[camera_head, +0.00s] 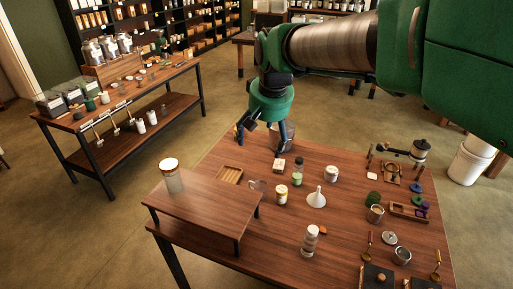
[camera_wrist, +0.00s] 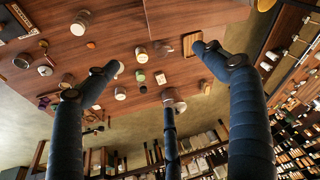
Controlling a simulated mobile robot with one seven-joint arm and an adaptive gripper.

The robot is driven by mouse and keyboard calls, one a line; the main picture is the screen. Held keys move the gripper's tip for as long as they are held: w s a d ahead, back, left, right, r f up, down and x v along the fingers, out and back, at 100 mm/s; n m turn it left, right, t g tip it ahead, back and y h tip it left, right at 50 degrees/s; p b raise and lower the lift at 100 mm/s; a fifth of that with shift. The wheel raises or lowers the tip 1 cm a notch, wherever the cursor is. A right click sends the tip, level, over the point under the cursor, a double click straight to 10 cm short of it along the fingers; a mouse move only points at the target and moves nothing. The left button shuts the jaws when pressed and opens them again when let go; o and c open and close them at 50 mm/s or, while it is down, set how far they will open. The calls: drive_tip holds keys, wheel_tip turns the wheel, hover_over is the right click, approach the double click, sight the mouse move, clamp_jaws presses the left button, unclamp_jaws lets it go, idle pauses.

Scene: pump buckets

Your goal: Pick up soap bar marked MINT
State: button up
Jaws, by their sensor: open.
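A small pale block (camera_head: 279,165), apparently a soap bar, lies on the wooden table near its back edge. It also shows as a pale block with a small mark in the wrist view (camera_wrist: 160,77); the lettering is too small to read. My gripper (camera_head: 262,142) is above the back edge of the table, behind the block, with its dark blue fingers spread and empty. In the wrist view my gripper (camera_wrist: 158,60) has its fingers wide apart, and the block appears between them, apart from them. A clear glass vessel (camera_head: 287,134) stands partly behind the fingers.
An empty wooden tray (camera_head: 229,175) lies left of the block. A dark-lidded jar (camera_head: 298,165), green jar (camera_head: 297,179), white-topped jar (camera_head: 331,174) and white funnel (camera_head: 316,197) stand close by. A raised wooden stand (camera_head: 205,212) with a tall jar (camera_head: 171,176) occupies the left.

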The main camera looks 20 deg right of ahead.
drive_tip(key=w+d+f+m+g+p, duration=0.1)
drive_tip(key=w+d, duration=0.2)
drive_tip(key=w, duration=0.4)
drive_tip(key=w+d+f+p, duration=0.1)
drive_tip(key=w+d, duration=0.2)
drive_tip(key=w, duration=0.4)
drive_tip(key=m+g+p, duration=0.3)
drive_tip(key=m+p, duration=0.1)
drive_tip(key=p, duration=0.2)
hover_over(281, 164)
wheel_tip(281, 164, down, 31)
drive_tip(key=shift+w+d, duration=0.15)
drive_tip(key=shift+w, duration=0.05)
drive_tip(key=shift+f, duration=0.2)
drive_tip(key=shift+f, duration=4.2)
drive_tip(key=shift+f+b, duration=0.5)
drive_tip(key=shift+f, duration=2.1)
